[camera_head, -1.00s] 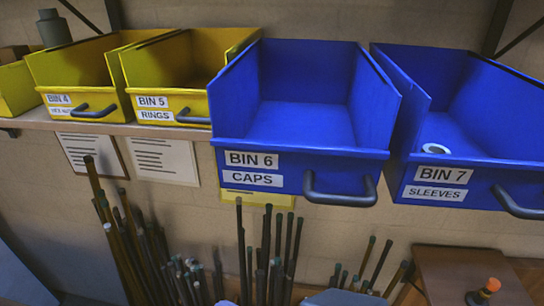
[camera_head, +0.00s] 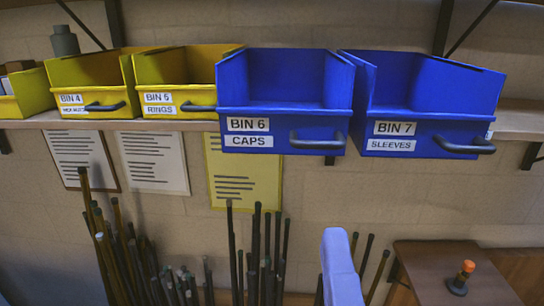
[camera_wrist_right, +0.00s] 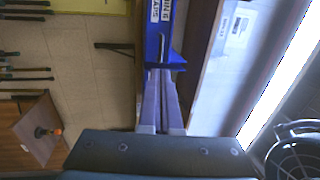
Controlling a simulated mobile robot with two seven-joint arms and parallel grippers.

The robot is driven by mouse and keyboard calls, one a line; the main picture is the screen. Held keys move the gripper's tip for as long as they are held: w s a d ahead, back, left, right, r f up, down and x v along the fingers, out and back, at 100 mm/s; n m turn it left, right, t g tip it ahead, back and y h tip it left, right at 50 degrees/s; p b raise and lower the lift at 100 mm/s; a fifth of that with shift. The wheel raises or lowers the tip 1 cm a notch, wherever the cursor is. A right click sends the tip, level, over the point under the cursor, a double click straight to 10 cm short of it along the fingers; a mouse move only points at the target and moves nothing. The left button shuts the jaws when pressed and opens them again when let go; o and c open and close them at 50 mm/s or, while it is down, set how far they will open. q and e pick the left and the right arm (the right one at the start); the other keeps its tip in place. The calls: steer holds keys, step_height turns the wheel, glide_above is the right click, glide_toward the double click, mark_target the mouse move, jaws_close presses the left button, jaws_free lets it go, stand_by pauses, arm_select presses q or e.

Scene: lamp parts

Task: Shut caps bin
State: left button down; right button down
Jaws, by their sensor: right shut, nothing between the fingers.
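The caps bin (camera_head: 245,142), blue and labelled BIN 6 CAPS, stands on the wall shelf with its front hanging past the shelf edge. Its dark handle (camera_head: 318,140) is at the front right. Its open top shows, and I see nothing inside. In the right wrist view the bin (camera_wrist_right: 158,30) shows edge-on at the top. My right gripper (camera_wrist_right: 160,78) is shut and empty, its pale fingers pointing towards the bin front; I cannot tell whether they touch it. A pale part of my right arm (camera_head: 341,268) shows below the bin in the head view. My left gripper is not in view.
Blue BIN 7 SLEEVES (camera_head: 415,132) stands close on the right, also overhanging the shelf (camera_head: 512,122). Yellow BIN 5 RINGS (camera_head: 185,100) and BIN 4 (camera_head: 85,98) stand left. Several upright rods (camera_head: 255,255) and a wooden table (camera_head: 430,272) are below.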

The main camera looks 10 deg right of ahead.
mark_target(317, 148)
steer(key=p+x, duration=0.1)
steer(key=x, duration=0.9)
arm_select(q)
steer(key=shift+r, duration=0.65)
arm_select(e)
steer(key=shift+w+d, duration=0.1)
steer(key=shift+w, duration=0.35)
